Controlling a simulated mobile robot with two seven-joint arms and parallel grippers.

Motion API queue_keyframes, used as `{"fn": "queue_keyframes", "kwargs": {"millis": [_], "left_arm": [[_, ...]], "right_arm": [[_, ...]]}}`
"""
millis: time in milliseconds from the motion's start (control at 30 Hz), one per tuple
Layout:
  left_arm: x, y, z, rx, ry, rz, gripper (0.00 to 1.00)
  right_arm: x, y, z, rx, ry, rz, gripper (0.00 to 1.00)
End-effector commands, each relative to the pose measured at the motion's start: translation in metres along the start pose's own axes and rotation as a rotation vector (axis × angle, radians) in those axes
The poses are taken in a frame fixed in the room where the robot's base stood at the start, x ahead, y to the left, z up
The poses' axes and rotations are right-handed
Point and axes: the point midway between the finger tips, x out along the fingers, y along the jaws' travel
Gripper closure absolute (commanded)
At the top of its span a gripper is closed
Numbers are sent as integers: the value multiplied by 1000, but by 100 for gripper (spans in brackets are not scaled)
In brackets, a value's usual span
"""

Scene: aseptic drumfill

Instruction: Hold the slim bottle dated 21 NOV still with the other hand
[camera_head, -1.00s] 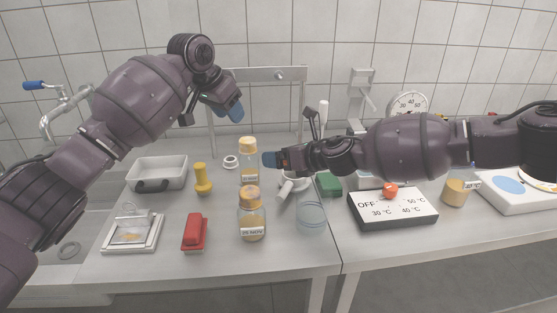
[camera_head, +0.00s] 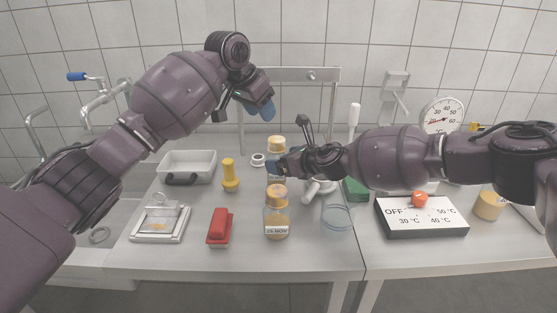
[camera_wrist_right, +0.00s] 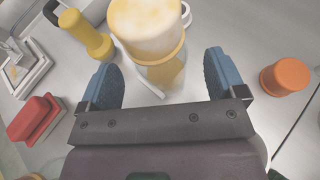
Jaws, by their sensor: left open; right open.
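A slim bottle with a pale yellow cap (camera_head: 277,142) stands upright at the back of the bench; its label is mostly hidden behind my right gripper (camera_head: 274,167). In the right wrist view, my right gripper (camera_wrist_right: 161,80) is open. The pale-capped bottle (camera_wrist_right: 148,28) stands ahead between its fingers, with no clear contact visible. My left gripper (camera_head: 263,108) is open and empty, raised above and slightly left of the back bottle.
A yellow pestle-shaped thing (camera_head: 230,178), a red block (camera_head: 220,228), a white tray (camera_head: 188,165) and a scale (camera_head: 160,225) stand left. A glass dish (camera_head: 338,217) and control box (camera_head: 422,220) stand right. An orange round thing (camera_wrist_right: 285,76) lies right in the wrist view.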

Motion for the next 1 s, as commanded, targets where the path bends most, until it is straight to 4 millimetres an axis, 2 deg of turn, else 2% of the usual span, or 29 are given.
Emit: {"fn": "queue_keyframes", "kwargs": {"millis": [100,300,700,1000], "left_arm": [[0,0,0,0,0,0,57],[0,0,0,0,0,0,57],[0,0,0,0,0,0,57],[0,0,0,0,0,0,57]], "right_arm": [[12,0,-1,0,1,0,11],[24,0,0,-1,0,0,11],[27,0,0,0,0,0,11],[27,0,0,0,0,1,57]]}}
